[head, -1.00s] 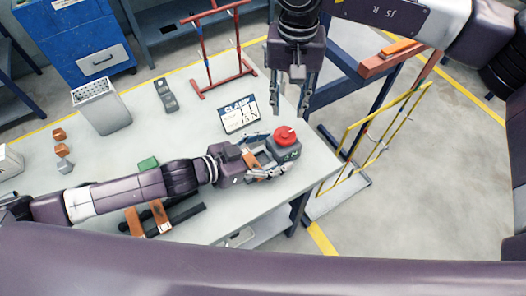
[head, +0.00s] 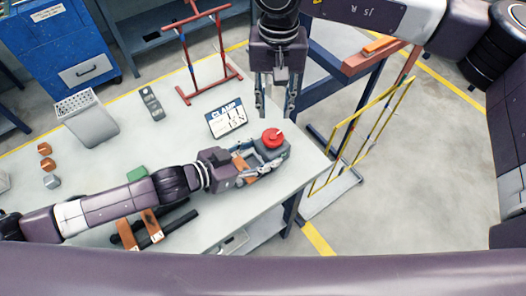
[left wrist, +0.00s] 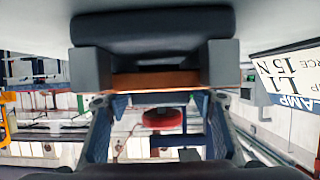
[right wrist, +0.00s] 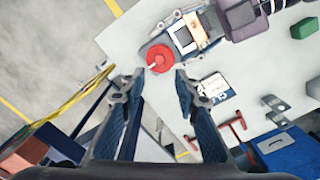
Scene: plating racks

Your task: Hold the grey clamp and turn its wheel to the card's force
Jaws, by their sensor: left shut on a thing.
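The grey clamp (head: 279,153) is near the right end of the table, with its red wheel (head: 272,138) on top. My left gripper (head: 264,165) is shut on the clamp's body from the left. The wheel also shows in the left wrist view (left wrist: 162,118), beyond the grey body. My right gripper (head: 275,108) is open and empty, pointing down; in the right wrist view the wheel (right wrist: 160,58) shows beyond its parted fingertips (right wrist: 153,84), apparently untouched. The card (head: 227,120) stands behind the clamp; in the left wrist view it (left wrist: 289,75) reads "L1" and "15 N". The clamp's own reading is illegible.
A red rack (head: 208,60) stands at the table's back, and a yellow frame (head: 360,135) stands past the right edge. A green block (head: 137,173) and black bars with orange clamps (head: 150,222) lie near my left arm. A grey bin (head: 92,120) stands left.

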